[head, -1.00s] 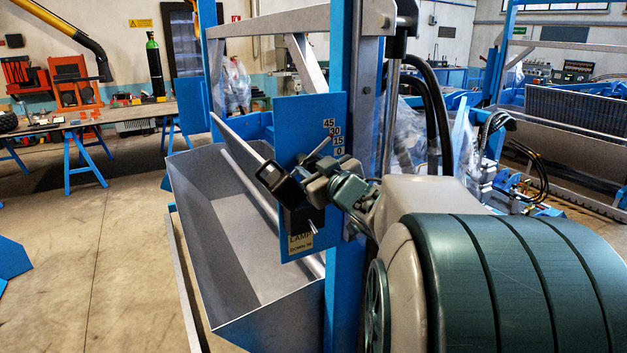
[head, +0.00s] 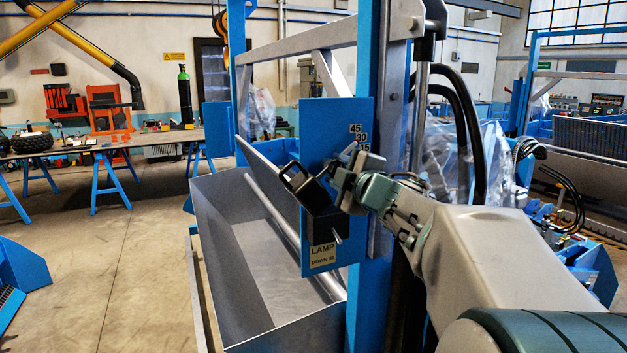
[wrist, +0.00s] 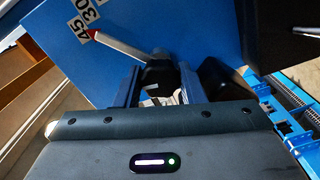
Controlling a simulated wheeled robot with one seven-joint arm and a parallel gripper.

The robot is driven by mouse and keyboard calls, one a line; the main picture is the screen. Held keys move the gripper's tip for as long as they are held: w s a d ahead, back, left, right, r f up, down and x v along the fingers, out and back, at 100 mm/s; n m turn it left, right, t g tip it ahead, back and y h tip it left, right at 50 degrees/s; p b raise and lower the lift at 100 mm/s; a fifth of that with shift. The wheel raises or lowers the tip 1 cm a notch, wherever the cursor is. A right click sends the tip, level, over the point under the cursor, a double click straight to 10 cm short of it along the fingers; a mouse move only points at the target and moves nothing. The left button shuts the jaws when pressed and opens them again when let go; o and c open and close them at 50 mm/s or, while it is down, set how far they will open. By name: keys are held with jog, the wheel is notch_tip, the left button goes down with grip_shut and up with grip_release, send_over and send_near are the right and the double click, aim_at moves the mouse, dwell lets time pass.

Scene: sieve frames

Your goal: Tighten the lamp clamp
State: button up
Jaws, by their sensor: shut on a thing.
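A blue panel (head: 335,120) stands on a blue post, with angle marks 45, 30 and lower ones partly covered by my gripper. A label reading LAMP DOWN 30 (head: 322,256) is at its foot. The black lamp (head: 318,200) sits in front of the panel, tilted. My gripper (head: 340,175) reaches it from the right. In the wrist view, my gripper (wrist: 158,88) is shut on a black clamp knob (wrist: 158,72) between its two fingers. A white pointer (wrist: 120,45) with a red tip runs from behind the knob to beside the 45 mark.
Black hoses (head: 468,120) hang right of the post. A workbench (head: 100,145) is at the back left. The floor at left is mostly clear.

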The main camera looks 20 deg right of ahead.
jog(key=shift+n+b, duration=0.4)
jog(key=shift+n, duration=0.4)
jog(key=o, duration=1)
jog(key=s, duration=1.3)
jog(key=shift+s+d+p, duration=0.2)
jog(key=shift+s+p, duration=0.15)
jog(key=shift+s, duration=0.05)
